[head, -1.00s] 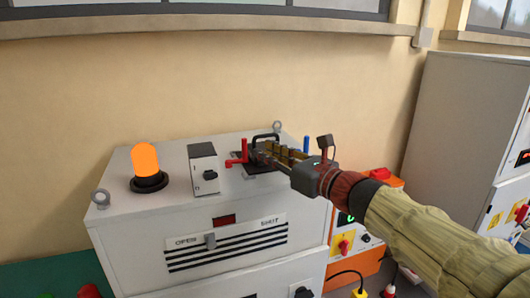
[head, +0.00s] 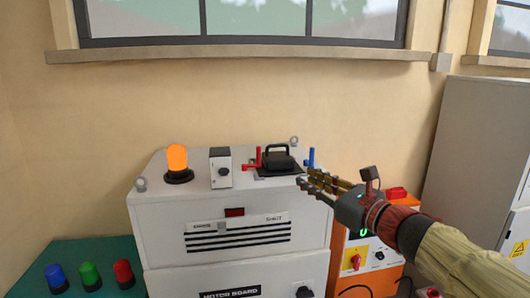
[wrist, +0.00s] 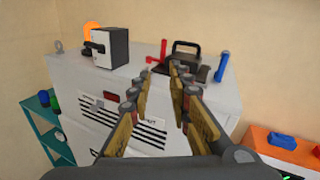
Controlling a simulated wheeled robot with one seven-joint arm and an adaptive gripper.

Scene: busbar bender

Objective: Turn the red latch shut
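The red latch (head: 252,162) stands on top of the white cabinet (head: 160,208), just left of a black plate with a black handled block (head: 277,157). A blue latch (head: 311,158) stands upright on the right side of that block. In the wrist view the red latch (wrist: 161,54) shows an upright part and an arm reaching left, and the blue latch (wrist: 222,66) stands to the right. My gripper (head: 305,186) is open and empty, in front of the cabinet's right part and apart from both latches. In the wrist view its fingers (wrist: 165,80) are spread with a gap between them.
An orange lamp (head: 177,160) and a grey switch box (head: 220,170) stand left on the cabinet top. Blue, green and red buttons sit on a green table (head: 70,258) at lower left. An orange unit (head: 345,245) stands right of the cabinet; a tall grey cabinet (head: 455,150) is further right.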

